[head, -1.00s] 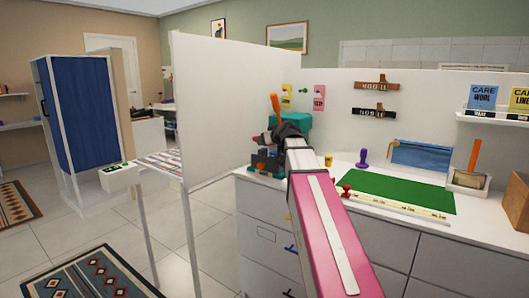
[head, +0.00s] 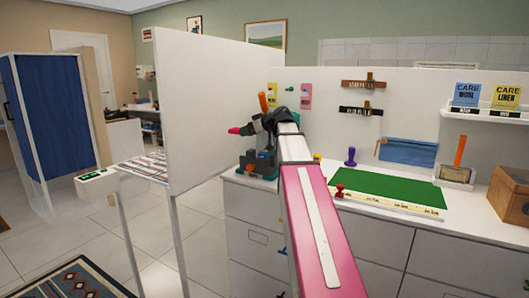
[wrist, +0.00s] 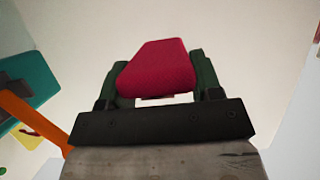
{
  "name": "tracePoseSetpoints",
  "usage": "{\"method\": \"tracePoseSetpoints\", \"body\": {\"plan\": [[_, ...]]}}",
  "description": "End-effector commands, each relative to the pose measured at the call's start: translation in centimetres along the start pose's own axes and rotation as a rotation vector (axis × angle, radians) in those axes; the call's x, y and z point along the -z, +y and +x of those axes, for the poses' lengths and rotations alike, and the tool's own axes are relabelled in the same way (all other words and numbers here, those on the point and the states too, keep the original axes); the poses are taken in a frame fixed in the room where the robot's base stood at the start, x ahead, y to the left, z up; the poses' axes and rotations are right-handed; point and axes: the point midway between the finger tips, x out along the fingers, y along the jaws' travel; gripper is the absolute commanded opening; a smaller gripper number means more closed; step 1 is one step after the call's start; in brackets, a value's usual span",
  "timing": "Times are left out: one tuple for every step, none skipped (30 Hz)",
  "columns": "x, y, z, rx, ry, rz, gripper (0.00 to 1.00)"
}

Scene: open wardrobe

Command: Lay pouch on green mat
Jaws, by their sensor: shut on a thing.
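The green mat (head: 390,187) lies flat on the white counter, with its top bare. A flat blue pouch-like thing (head: 407,151) leans at the back of the counter, behind the mat. My gripper (head: 242,130) is in the air left of the mat, above the counter's left end, pointing left. It is shut on a small red cloth-like thing (wrist: 157,68), which shows between the dark green fingers in the wrist view. Its pink-red end (head: 234,131) shows in the head view. I cannot tell whether this is the pouch.
A teal and dark machine (head: 262,163) stands below my gripper. A white partition (head: 215,95) rises to its left. A purple stamp-like thing (head: 350,157), a red knob (head: 339,190) and a pale strip (head: 390,203) edge the mat. A wooden box (head: 510,195) stands far right.

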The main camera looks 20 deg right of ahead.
Motion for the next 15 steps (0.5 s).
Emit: {"method": "tracePoseSetpoints", "body": {"plan": [[-0.6,1.0,-0.1,-0.002,-0.001,0.002,0.36],[-1.0,1.5,-0.2,-0.002,-0.001,0.002,0.36],[-1.6,2.3,-0.3,-0.001,-0.001,0.003,0.36],[-2.0,2.8,-0.4,-0.001,-0.001,0.004,0.36],[-2.5,3.4,-0.5,-0.001,-0.001,0.004,0.36],[-3.0,4.1,-0.6,-0.001,-0.001,0.003,0.36],[-3.4,4.6,-0.7,-0.001,-0.001,0.003,0.36],[-3.9,5.2,-0.8,-0.001,-0.001,0.003,0.36],[-4.5,5.9,-1.0,-0.002,-0.001,0.003,0.36],[-4.9,6.4,-1.1,-0.001,0.000,0.004,0.36],[-5.2,6.9,-1.1,-0.001,0.000,0.003,0.36],[-5.7,7.5,-1.3,-0.002,0.000,0.002,0.36],[-6.1,8.0,-1.4,-0.002,0.000,0.002,0.36],[-6.4,8.3,-1.4,-0.002,0.000,0.002,0.36],[-6.8,8.8,-1.5,-0.001,-0.001,0.002,0.36]]}}
